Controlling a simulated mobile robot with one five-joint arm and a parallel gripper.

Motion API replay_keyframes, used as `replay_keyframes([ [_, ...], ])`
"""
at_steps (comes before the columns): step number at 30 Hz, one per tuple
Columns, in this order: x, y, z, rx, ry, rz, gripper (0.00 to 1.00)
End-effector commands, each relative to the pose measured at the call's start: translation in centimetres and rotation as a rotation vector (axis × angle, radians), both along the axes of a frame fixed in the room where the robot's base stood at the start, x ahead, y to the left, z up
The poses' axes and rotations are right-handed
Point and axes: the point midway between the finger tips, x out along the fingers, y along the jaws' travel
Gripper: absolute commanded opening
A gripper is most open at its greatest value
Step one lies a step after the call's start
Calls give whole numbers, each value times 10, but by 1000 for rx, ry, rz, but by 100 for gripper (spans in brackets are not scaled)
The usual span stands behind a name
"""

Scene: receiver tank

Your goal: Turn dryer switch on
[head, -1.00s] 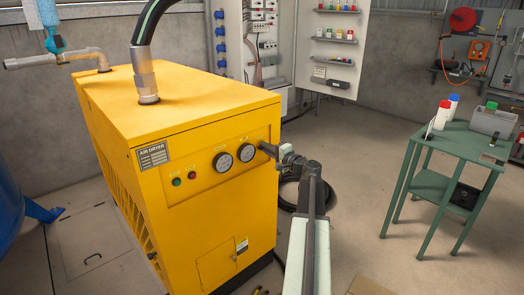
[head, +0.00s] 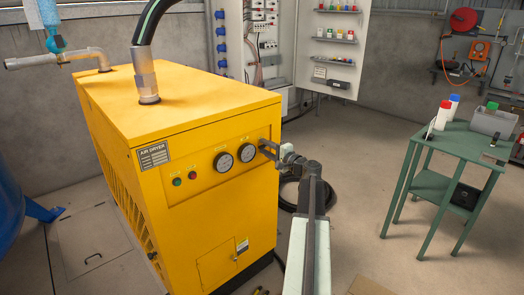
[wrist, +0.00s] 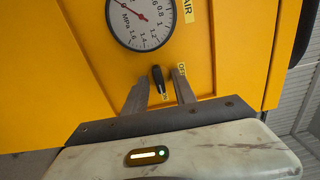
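The yellow air dryer (head: 205,105) stands at the left centre of the head view. Its front panel carries gauges and small lights. In the wrist view, the dryer switch (wrist: 158,80) is a small black lever below a gauge, tilted slightly in the picture. A yellow OFF label (wrist: 182,70) is beside it, partly covered by a finger; another label by the lever is hard to read. My gripper (wrist: 160,84) is open, with one finger on each side of the lever and gaps visible. In the head view my gripper (head: 267,149) is at the panel's right end and hides the switch.
Two round gauges (head: 223,161) are left of my gripper. A black hose (head: 150,30) rises from the dryer's top. A green table (head: 455,150) with bottles and a grey bin stands at the right. The floor between table and dryer is mostly clear.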

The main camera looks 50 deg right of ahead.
Motion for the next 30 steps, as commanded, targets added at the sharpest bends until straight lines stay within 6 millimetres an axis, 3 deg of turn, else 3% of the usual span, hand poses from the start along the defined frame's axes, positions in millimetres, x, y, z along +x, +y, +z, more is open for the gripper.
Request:
replay_keyframes([
  [8,-8,1,0,-1,1,-1,33],
  [19,-72,6,0,0,0,-2,33],
  [30,-77,5,0,0,0,0,33],
])
